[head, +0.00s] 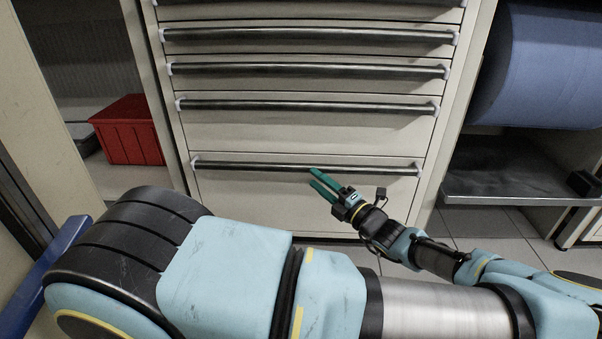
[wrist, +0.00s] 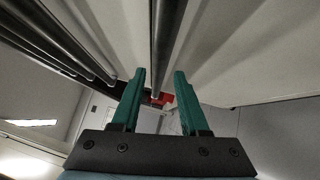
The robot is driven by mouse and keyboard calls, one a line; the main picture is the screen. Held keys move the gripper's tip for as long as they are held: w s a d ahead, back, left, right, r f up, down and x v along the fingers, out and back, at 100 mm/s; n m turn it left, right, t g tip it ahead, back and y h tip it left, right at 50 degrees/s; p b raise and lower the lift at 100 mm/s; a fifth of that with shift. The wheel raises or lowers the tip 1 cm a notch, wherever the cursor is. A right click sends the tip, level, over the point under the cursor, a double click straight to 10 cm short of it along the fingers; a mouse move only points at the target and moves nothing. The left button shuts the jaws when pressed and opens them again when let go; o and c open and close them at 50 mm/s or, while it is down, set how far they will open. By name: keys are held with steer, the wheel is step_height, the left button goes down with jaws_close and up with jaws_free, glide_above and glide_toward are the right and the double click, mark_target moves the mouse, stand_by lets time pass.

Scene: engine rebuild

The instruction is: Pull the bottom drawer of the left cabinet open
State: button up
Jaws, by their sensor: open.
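The cabinet has several beige drawers with long dark bar handles. The bottom drawer (head: 260,203) is the lowest in the head view and appears shut. Its bar handle (head: 250,167) runs across the drawer's top edge. My gripper (head: 313,177) has green fingers and is open at the bar, right of its middle. In the wrist view the gripper (wrist: 161,75) has its fingers apart, with the handle bar (wrist: 163,40) extending lengthwise between or just beyond the fingertips. I cannot tell whether the fingers touch the bar. The gripper holds nothing.
A red bin (head: 130,132) sits on a shelf at the left. A large blue roll (head: 545,68) hangs at the right above a grey metal shelf (head: 515,181). More drawer handles (head: 300,105) lie above. Tiled floor (head: 480,232) shows at the right.

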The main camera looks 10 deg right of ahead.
mark_target(302, 169)
steer(key=b+x, duration=0.1)
steer(key=x, duration=0.5)
steer(key=shift+w+a+b, duration=0.2)
steer(key=shift+w+b, duration=0.05)
steer(key=shift+b, duration=0.15)
jaws_close()
stand_by(1.0)
